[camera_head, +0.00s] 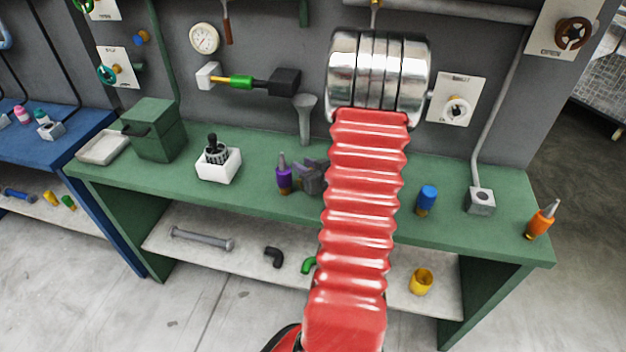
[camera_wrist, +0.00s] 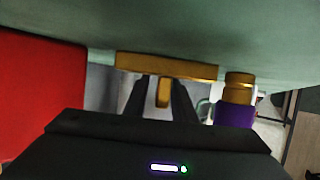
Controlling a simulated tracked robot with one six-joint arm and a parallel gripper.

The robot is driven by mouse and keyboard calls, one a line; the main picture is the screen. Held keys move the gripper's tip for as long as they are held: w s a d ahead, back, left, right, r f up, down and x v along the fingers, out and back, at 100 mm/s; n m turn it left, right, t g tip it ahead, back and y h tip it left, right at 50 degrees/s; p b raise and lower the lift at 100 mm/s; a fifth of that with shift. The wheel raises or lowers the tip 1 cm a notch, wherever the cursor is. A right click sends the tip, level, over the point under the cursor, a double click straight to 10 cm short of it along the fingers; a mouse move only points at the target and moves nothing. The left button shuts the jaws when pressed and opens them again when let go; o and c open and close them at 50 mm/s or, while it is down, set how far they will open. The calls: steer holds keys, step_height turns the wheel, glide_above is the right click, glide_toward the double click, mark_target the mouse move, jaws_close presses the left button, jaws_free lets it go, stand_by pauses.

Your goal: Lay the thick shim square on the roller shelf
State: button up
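In the wrist view a tan bar with a short stem (camera_wrist: 167,66), which looks like the shim, is against the green surface at the top. The dark fingers of my gripper (camera_wrist: 163,92) lie on either side of the stem. I cannot tell whether they touch it. In the head view my red arm hides the bar, and a dark grey shape (camera_head: 312,178) beside the arm may be part of my gripper. A pale shelf (camera_head: 250,262) runs under the green bench (camera_head: 250,205). A grey roller-like bar (camera_head: 202,238) lies on its left part. I cannot confirm it is the roller shelf.
A purple bottle (camera_head: 284,178) stands close left of the dark shape; a purple and gold object (camera_wrist: 236,105) shows in the wrist view. A white holder (camera_head: 218,166), green box (camera_head: 155,130), blue bottle (camera_head: 428,198) and orange bottle (camera_head: 541,220) stand on the bench. A yellow cup (camera_head: 421,281) is on the shelf.

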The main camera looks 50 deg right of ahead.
jaws_close()
steer(key=shift+r, duration=0.1)
stand_by(0.4)
